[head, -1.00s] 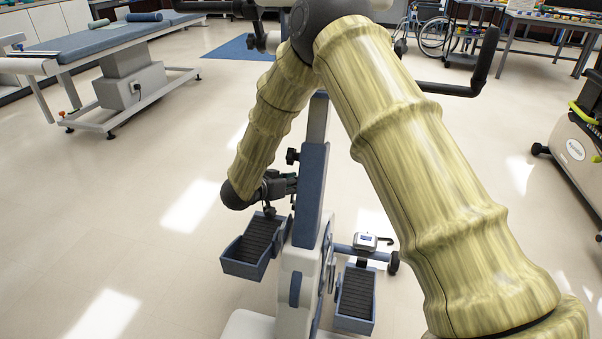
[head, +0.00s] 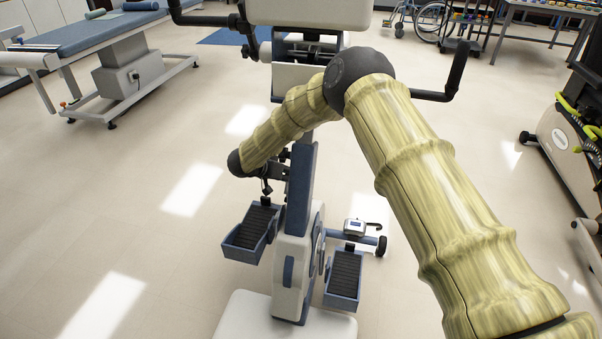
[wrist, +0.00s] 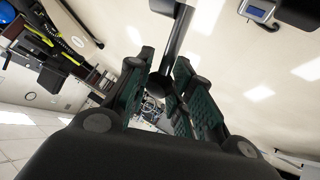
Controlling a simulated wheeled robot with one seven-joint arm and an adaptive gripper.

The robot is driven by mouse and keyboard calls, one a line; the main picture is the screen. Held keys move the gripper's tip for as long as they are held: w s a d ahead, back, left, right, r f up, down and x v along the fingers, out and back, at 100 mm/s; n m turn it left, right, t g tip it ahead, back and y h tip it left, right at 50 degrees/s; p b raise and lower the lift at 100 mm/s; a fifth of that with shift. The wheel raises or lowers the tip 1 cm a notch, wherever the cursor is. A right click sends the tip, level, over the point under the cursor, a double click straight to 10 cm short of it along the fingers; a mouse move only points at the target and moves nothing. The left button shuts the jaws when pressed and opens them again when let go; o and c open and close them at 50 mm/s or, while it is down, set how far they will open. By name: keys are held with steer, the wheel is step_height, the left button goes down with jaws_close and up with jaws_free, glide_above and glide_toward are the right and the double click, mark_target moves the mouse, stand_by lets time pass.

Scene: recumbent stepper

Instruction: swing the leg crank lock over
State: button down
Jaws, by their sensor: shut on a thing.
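The stepper's blue column (head: 301,185) stands upright in the head view, above a white housing (head: 291,268). My gripper (head: 276,172) is beside the upper left of this column, partly hidden by my own wrist and arm. In the wrist view, the fingers of my gripper (wrist: 160,95) have green pads and are shut on a dark round knob (wrist: 161,84), with a dark bar (wrist: 177,40) running up from it. This looks like the leg crank lock, though its pivot is hidden. I cannot tell its exact angle.
Two blue foot pedals flank the housing, left (head: 250,232) and right (head: 345,276). A small grey display unit (head: 355,227) sits behind the right pedal. Black handlebars (head: 455,75) stick out above. A treatment table (head: 100,35) stands far left; open floor lies between.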

steer(key=shift+s+f, duration=0.1)
steer(key=shift+f, duration=0.1)
stand_by(0.3)
steer(key=c, duration=1.3)
jaws_free()
steer(key=shift+c, duration=0.2)
steer(key=shift+o, duration=0.7)
steer(key=shift+r, duration=0.1)
steer(key=v, duration=1.2)
